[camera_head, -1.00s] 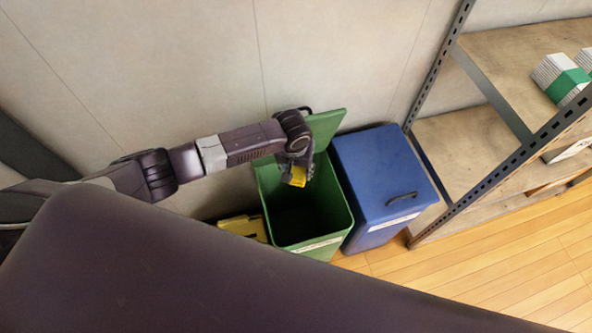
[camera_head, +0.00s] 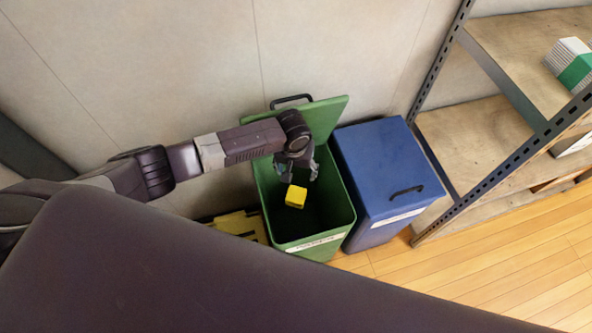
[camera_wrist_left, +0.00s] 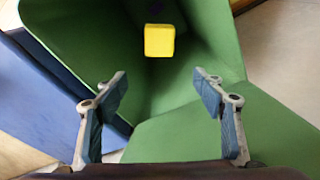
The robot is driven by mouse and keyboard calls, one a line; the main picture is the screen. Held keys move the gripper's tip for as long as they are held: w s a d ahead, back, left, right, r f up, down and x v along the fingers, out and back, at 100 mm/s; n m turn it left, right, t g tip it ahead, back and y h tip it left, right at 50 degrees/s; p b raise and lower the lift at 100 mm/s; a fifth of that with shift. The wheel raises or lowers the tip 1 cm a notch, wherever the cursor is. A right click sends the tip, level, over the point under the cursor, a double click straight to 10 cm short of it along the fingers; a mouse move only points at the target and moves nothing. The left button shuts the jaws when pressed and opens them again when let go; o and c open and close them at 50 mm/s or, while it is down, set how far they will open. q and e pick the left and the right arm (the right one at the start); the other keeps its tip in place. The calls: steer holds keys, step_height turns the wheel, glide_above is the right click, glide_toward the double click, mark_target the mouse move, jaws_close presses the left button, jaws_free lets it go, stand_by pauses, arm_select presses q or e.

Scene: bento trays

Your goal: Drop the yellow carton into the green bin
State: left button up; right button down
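The yellow carton (camera_head: 296,196) is in the mouth of the green bin (camera_head: 342,222), clear of my left gripper and apparently in mid-fall. The bin's lid is open against the wall. My left gripper (camera_head: 298,172) is open above the bin. In the left wrist view the fingers of my left gripper (camera_wrist_left: 160,115) are wide apart with nothing between them. The yellow carton (camera_wrist_left: 159,40) shows beyond them, inside the green walls of the bin (camera_wrist_left: 215,45). My right gripper is not in view.
A closed blue bin (camera_head: 385,165) with a dark handle stands right of the green bin. A yellow object (camera_head: 240,226) sits on its left, partly hidden. A metal shelf rack (camera_head: 480,145) is at the right, with wooden floor (camera_head: 500,255) in front.

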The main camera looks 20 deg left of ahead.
arm_select(q)
step_height(320, 180, up, 12)
steer(key=s, duration=0.1)
steer(key=shift+s, duration=0.4)
steer(key=shift+d+f, duration=0.1)
stand_by(0.5)
